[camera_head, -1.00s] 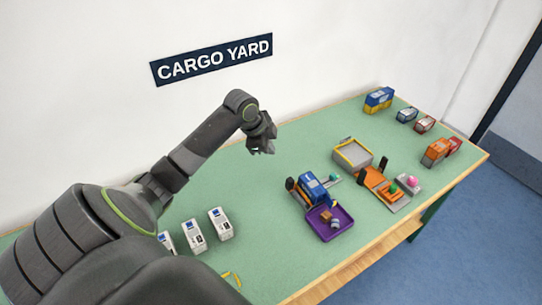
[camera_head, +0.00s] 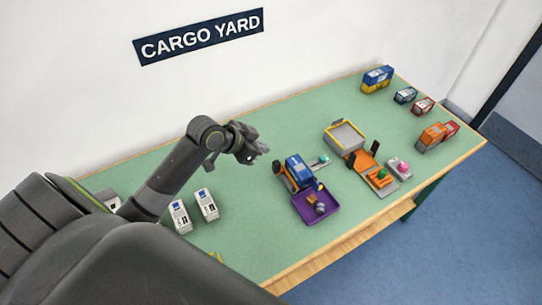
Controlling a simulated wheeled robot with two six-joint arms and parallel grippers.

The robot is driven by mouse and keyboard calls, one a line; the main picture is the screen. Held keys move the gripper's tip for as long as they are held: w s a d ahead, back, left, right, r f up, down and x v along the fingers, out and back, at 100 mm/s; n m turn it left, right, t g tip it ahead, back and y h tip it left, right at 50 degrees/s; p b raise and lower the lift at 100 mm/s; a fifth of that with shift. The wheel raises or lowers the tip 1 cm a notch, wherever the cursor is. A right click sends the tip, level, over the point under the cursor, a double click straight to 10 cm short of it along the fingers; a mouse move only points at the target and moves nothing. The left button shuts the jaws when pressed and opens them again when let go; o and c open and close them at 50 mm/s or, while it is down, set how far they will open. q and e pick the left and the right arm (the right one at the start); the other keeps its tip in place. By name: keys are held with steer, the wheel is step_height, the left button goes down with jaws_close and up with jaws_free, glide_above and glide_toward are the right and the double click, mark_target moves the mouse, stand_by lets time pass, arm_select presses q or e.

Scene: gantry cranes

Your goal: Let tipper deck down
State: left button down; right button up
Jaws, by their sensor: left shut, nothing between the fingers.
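My left gripper (camera_head: 259,153) is shut and empty above the table, to the upper left of a blue block-like unit (camera_head: 298,171). That unit stands between dark posts behind a purple tray (camera_head: 315,207), which holds a small brownish piece. To its right is a grey deck with a yellowish rim (camera_head: 345,138), with an orange unit (camera_head: 362,163) and dark posts beside it. I cannot tell for sure which of these is the tipper deck, or how it is tilted. My left gripper is apart from both units. My right gripper is not in view.
White-and-blue boxes (camera_head: 207,205) stand near my left arm. A blue-and-yellow box (camera_head: 377,80), small vehicles (camera_head: 406,95) and an orange block (camera_head: 432,137) are at the far right. Green (camera_head: 379,176) and pink (camera_head: 402,167) pieces sit by the orange unit. The table's back is clear.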

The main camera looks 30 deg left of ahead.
arm_select(q)
steer(key=w+d+f+p, duration=0.1)
steer(key=w+f, duration=0.2)
steer(key=f, duration=0.4)
steer(key=shift+w+d+f, duration=0.2)
steer(key=shift+w+f, duration=0.05)
steer(key=shift+f, duration=0.15)
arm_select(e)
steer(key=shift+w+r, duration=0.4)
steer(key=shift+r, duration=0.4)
